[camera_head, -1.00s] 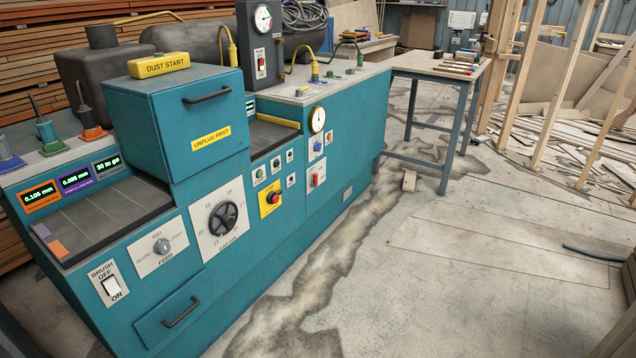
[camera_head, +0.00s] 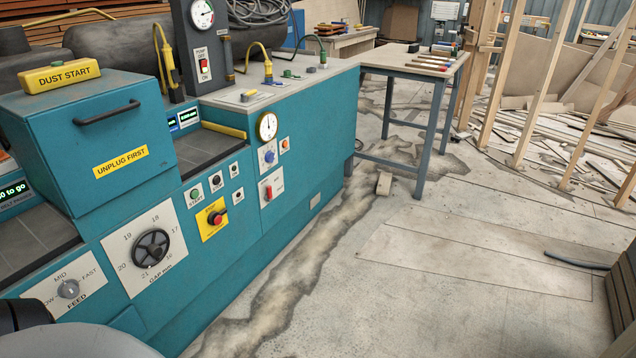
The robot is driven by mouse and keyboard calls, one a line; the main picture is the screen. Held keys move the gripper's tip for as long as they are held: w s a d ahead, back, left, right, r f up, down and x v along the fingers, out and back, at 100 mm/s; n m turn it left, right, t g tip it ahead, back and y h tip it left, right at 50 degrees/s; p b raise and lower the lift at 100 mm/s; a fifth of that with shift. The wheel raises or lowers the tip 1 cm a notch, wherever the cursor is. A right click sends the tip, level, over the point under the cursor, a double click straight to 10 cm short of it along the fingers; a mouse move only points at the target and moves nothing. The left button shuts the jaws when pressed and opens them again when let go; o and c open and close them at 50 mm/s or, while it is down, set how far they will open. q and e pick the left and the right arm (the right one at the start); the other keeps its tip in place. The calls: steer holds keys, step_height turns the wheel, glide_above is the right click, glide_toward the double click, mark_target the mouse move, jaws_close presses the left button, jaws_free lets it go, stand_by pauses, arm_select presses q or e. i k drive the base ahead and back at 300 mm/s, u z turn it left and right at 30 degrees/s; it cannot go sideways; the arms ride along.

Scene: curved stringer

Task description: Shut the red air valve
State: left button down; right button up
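A small red lever or handle (camera_head: 269,192) sits on a white plate low on the right part of the teal machine's front (camera_head: 300,165). It looks like the red air valve, but its label is too small to read. A round pressure gauge (camera_head: 267,126) and a blue knob (camera_head: 269,156) are above it. Nothing touches the red handle. Dark and grey parts of my own body show at the bottom left corner, well away from it. Neither gripper shows in this view.
A yellow plate with a red button (camera_head: 216,218) and a black gap handwheel (camera_head: 151,248) are further left on the machine. A work table (camera_head: 425,62) with tools stands beyond its right end, near a small wooden block (camera_head: 384,183). The floor (camera_head: 400,290) before the machine is mostly clear.

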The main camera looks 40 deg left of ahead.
mark_target(268, 197)
steer(key=u, duration=0.05)
steer(key=i, duration=2.3)
steer(key=u, duration=1.45)
steer(key=i, duration=1.15)
steer(key=u, duration=0.8)
